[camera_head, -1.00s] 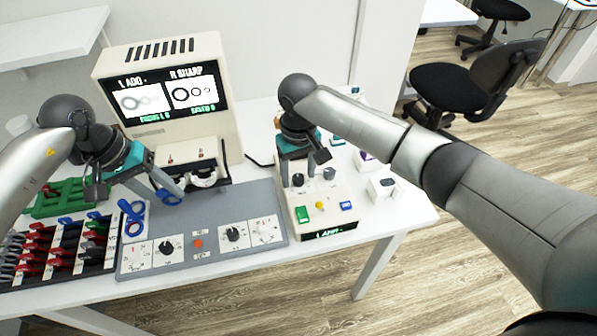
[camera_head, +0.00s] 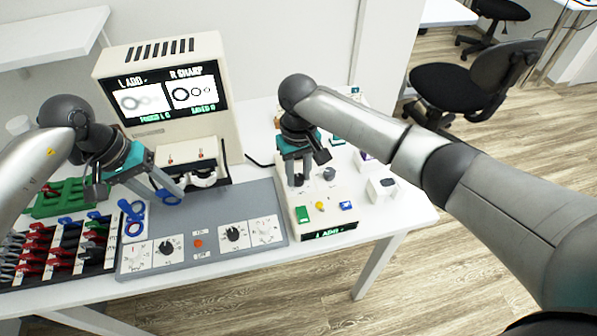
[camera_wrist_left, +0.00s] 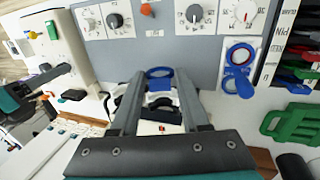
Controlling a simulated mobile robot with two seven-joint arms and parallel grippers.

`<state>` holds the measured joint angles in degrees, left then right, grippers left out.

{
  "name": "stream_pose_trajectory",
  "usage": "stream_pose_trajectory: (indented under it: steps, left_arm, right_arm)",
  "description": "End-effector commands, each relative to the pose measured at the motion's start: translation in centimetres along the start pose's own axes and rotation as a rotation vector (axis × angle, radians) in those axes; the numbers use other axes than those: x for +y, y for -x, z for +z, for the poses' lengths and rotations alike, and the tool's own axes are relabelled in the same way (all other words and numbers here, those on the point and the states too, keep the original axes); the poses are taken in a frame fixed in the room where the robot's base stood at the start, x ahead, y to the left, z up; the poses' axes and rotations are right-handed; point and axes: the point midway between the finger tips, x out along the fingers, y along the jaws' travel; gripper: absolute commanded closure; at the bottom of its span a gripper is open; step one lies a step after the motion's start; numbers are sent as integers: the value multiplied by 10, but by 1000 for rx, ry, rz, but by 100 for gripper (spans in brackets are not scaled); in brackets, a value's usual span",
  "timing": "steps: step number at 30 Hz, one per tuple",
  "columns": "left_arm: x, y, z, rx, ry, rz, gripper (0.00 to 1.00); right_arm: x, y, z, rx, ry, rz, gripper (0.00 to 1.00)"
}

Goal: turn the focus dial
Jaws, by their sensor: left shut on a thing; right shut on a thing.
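A cream control box (camera_head: 335,205) stands right of the grey panel (camera_head: 215,215). Its top has a dark dial (camera_head: 298,180), a second grey dial (camera_head: 329,173), and green, yellow and blue buttons. My right gripper (camera_head: 299,184) points down with its fingers around the dark dial, which they partly hide. My left gripper (camera_head: 171,197) is shut on a blue ring (camera_wrist_left: 160,72), held near the grey panel's back edge. A screen (camera_head: 168,95) shows ring pictures under "L ADD" and "R SHARP". Its small lower text is hard to read.
The grey panel carries white dial plates and an orange button (camera_head: 198,244). A rack of coloured handles (camera_head: 62,245) and a green tray (camera_head: 65,197) are further left. A white block (camera_head: 382,190) stands at right.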

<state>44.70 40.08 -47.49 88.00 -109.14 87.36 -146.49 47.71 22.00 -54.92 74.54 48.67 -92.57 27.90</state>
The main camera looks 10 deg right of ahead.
Motion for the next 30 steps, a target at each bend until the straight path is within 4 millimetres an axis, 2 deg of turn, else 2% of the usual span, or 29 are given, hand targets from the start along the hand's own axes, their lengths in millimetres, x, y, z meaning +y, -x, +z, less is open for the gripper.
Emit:
stream_pose_trajectory:
  steps: [8, 14, 30]
  left_arm:
    - [0, 0, 0, 0, 0, 0, 100]
    - [0, 0, 0, 0, 0, 0, 100]
    - [0, 0, 0, 0, 0, 0, 100]
  right_arm:
    - [0, 1, 0, 1, 18, 0, 100]
    - [0, 1, -1, 1, 100, -1, 100]
    - [0, 1, -1, 2, 529, 0, 100]
